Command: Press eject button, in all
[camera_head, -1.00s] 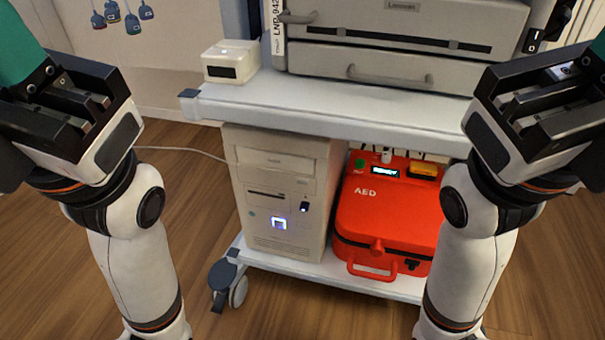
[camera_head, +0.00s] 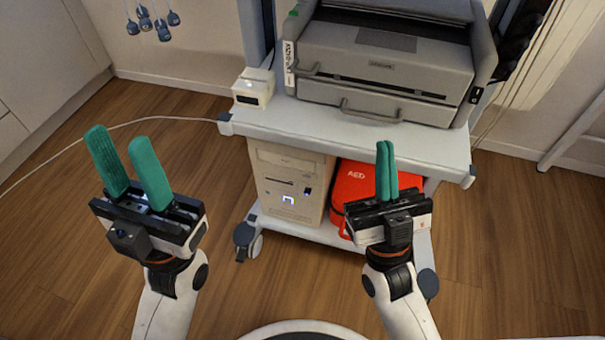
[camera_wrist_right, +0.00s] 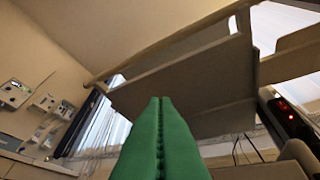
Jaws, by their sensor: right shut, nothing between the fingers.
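A beige computer tower (camera_head: 271,200) stands on the lower shelf of a cart in the head view. Its front has a dark drive slot, a small dark switch and a lit blue-white square. I cannot pick out an eject button at this size. My left gripper (camera_head: 118,136) is open and empty, its green fingers apart, left of the cart. My right gripper (camera_head: 386,146) is shut with nothing between its green fingers, in front of the cart, right of the tower in the picture. Its shut fingers (camera_wrist_right: 160,100) also fill the lower middle of the right wrist view.
A grey printer (camera_head: 385,68) and a small white box (camera_head: 252,92) sit on the cart's top shelf (camera_head: 300,122).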

